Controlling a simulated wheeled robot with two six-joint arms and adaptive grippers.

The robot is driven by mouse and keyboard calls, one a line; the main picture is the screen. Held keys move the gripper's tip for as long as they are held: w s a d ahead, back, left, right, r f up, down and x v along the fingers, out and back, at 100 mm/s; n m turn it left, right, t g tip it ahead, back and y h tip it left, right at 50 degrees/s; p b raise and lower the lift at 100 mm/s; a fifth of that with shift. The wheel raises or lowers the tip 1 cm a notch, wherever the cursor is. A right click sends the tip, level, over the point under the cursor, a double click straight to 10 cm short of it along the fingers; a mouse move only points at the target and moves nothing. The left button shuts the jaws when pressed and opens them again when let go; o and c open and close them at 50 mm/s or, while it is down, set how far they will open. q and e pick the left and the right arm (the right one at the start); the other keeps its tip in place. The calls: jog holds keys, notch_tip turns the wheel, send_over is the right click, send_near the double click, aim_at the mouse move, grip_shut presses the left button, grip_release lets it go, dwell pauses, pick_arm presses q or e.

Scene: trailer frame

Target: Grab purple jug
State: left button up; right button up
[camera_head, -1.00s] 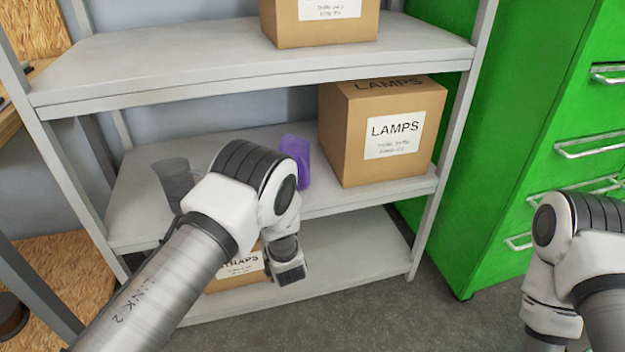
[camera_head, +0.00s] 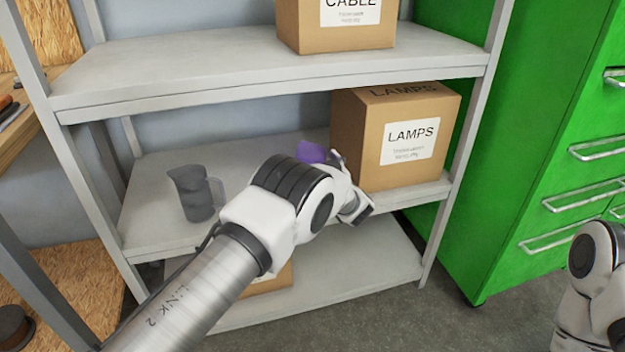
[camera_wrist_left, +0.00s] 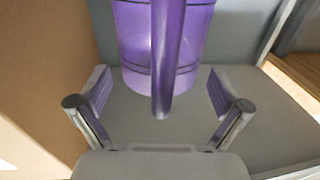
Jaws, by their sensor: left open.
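The purple jug (camera_head: 311,152) stands on the middle shelf, left of the lamps box. In the head view my left arm hides most of it and only its upper part shows. In the left wrist view the purple jug (camera_wrist_left: 190,45) stands upright just ahead, with its handle facing the camera. My left gripper (camera_wrist_left: 160,95) is open, its two fingers spread to the left and right of the jug's lower part and handle. I see no contact between fingers and jug.
A grey jug (camera_head: 196,192) stands on the middle shelf (camera_head: 150,235) to the left. The lamps box (camera_head: 395,140) is close on the right of the purple jug. The upper shelf (camera_head: 240,75) with a cable box (camera_head: 335,25) is above. A green cabinet (camera_head: 535,130) stands at right.

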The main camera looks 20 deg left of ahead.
pick_arm(q)
jog(key=shift+w+a, duration=0.35)
jog(key=shift+w, duration=0.1)
jog(key=c, duration=1.4)
jog(key=shift+r, duration=0.2)
